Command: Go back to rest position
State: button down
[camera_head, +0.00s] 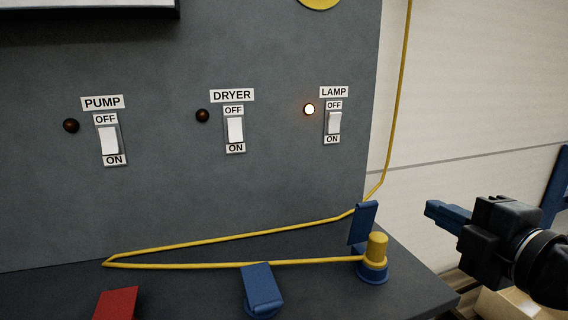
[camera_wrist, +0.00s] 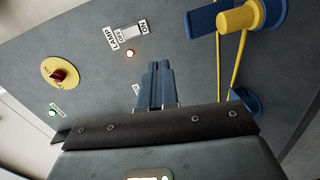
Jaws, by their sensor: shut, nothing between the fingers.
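My gripper (camera_head: 440,214) is at the right of the head view, in front of the pale wall and to the right of the grey panel (camera_head: 250,50). Its blue fingers are together with nothing between them, and they point left. The fingers also show in the wrist view (camera_wrist: 155,84), shut, with the panel beyond them. The gripper appears apart from the panel and touches nothing that I can see.
A yellow cable (camera_head: 230,235) runs past blue clips (camera_head: 362,223) and a yellow peg (camera_head: 377,247). A red button (camera_wrist: 58,75) shows in the wrist view.

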jog(key=s+d+f+m+h, duration=0.1)
jog(key=s+f+m+h, duration=0.3)
jog(key=s+f+m, duration=1)
jog(key=s+a+f+m, duration=0.1)
jog(key=s+f+m, duration=0.1)
jog(key=s, duration=1.1)
jog(key=s+a+f+m+g, duration=0.1)
jog(key=s+f+m, duration=0.2)
jog(key=s, duration=0.9)
jog(key=shift+s+a+f+m+h, duration=0.15)
jog(key=shift+s+m+h, duration=0.2)
jog(key=shift+m, duration=0.15)
